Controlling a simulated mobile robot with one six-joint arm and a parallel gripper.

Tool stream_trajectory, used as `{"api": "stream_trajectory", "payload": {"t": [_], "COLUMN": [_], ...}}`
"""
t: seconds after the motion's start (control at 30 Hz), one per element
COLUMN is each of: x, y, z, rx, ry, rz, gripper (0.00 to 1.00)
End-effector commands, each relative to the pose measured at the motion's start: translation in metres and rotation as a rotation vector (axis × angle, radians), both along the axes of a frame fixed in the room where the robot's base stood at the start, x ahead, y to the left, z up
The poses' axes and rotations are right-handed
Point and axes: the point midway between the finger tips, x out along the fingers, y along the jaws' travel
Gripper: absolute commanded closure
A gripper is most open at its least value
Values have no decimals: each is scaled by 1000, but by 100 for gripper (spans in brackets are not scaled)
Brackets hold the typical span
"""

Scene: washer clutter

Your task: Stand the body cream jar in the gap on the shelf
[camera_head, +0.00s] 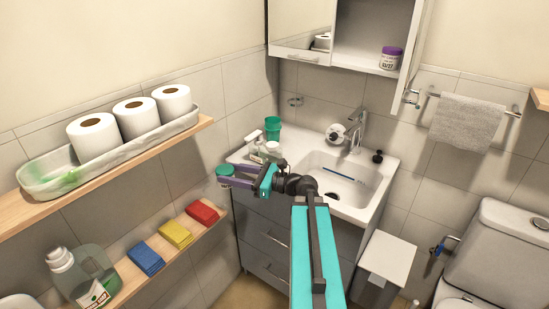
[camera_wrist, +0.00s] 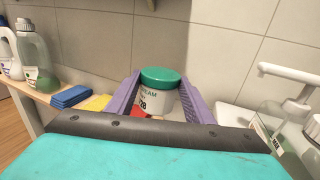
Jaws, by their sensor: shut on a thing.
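The body cream jar, white with a green lid, shows in the wrist view (camera_wrist: 158,98) between my purple fingers. My gripper (camera_head: 232,178) is shut on the jar. In the head view the jar's green lid (camera_head: 225,170) faces up, in the open space left of the washbasin and beyond the red cloth. The jar looks upright. The lower wooden shelf (camera_head: 172,245) on the left carries a blue cloth (camera_head: 145,259), a yellow cloth (camera_head: 175,234) and a red cloth (camera_head: 202,213). I cannot tell which gap is meant.
An upper shelf (camera_head: 190,132) holds a tray with paper rolls. A detergent bottle (camera_head: 85,275) stands on the lower shelf's near end. A green cup (camera_head: 272,129) and bottles stand beside the basin (camera_head: 340,180). The open cabinet holds a purple-lidded jar (camera_head: 390,58) with bare space beside it.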

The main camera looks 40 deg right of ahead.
Motion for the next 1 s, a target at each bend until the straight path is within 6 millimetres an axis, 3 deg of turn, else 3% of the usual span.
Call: {"api": "stream_trajectory", "payload": {"t": [0.03,0.2,0.6,0.8,1.0], "x": [-6,-28,-90,-120,-135], "y": [-17,-65,-163,-199,-216], "z": [2,10,28,35,40], "rx": [-1,0,-1,0,-1], "ry": [-2,-1,-2,-1,0], "rz": [-28,-108,-285,-357,-392], "gripper": [81,81,81,81,81]}}
